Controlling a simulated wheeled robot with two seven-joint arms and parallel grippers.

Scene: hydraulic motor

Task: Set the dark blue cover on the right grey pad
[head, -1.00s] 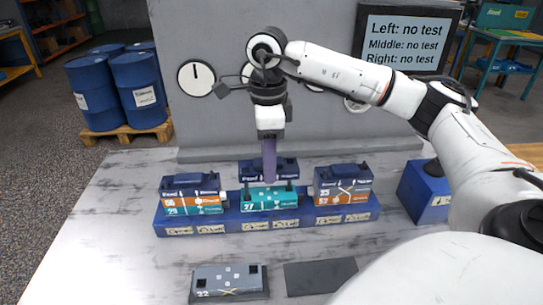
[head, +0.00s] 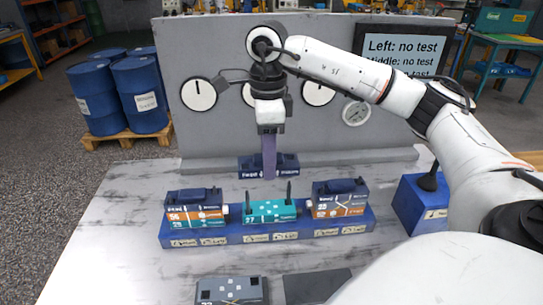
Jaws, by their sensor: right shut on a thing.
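My right gripper (head: 268,178) comes down from above with purple fingers and is shut on a dark blue cover (head: 285,164). The cover hangs level above and behind the teal middle block (head: 268,211), apart from it. Two upright dark pins stand on the teal block. The right grey pad (head: 318,285) lies bare at the front of the table, its lower part cut off by the frame. My left gripper is not in view.
A grey block (head: 228,290) sits front left of the bare pad. A blue box (head: 420,205) stands at the right, a gauge wall (head: 220,125) behind.

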